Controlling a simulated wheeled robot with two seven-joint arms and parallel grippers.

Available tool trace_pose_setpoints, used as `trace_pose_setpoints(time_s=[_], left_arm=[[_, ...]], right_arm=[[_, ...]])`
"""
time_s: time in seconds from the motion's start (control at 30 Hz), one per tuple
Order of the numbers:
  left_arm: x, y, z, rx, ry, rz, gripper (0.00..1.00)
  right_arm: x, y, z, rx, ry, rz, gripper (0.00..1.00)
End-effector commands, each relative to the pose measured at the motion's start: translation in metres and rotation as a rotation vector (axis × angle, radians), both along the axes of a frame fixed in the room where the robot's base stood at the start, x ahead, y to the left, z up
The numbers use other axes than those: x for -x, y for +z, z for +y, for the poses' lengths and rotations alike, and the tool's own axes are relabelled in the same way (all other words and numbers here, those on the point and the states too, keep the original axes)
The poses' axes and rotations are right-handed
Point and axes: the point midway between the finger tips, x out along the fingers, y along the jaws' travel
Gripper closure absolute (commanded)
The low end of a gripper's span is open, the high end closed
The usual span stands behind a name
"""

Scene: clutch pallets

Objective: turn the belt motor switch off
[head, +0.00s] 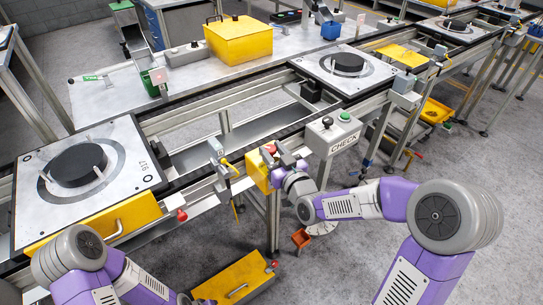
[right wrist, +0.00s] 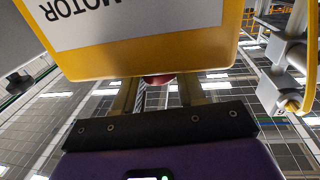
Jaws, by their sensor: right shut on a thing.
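The belt motor switch is a yellow box (head: 258,173) on the front rail of the conveyor, near the middle of the head view. In the right wrist view the box (right wrist: 235,45) fills the top, with a white label reading MOTOR upside down. Its red knob (right wrist: 158,79) shows below the box, between my fingers. My right gripper (head: 277,153) is at the box and shut on the red knob. The fingers hide most of the knob, so its setting cannot be read. My left arm comes in at the lower left; its gripper is mostly cut off by the bottom edge.
A grey CHECK box (head: 333,137) with a green button stands just right of the switch. Pallets with black discs (head: 78,165) sit on the conveyor.

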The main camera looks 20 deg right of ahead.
Motion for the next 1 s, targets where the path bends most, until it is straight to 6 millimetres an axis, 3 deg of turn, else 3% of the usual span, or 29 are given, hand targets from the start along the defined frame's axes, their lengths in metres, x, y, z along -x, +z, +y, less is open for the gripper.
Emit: trace_pose_setpoints(time_s=[0.17, 0.37, 1.0], left_arm=[[0.0, -0.001, 0.0, 0.0, 0.0, 0.0, 0.57], [0.0, 0.014, 0.0, 0.0, 0.0, 0.0, 0.57], [0.0, 0.09, 0.0, 0.0, 0.0, 0.0, 0.57]], right_arm=[[-0.001, -0.002, -0.006, 0.0, 0.127, 0.006, 0.91], [-0.003, 0.0, -0.008, -0.002, 0.279, 0.008, 0.91], [-0.008, 0.002, -0.011, -0.002, 0.773, 0.005, 0.91]])
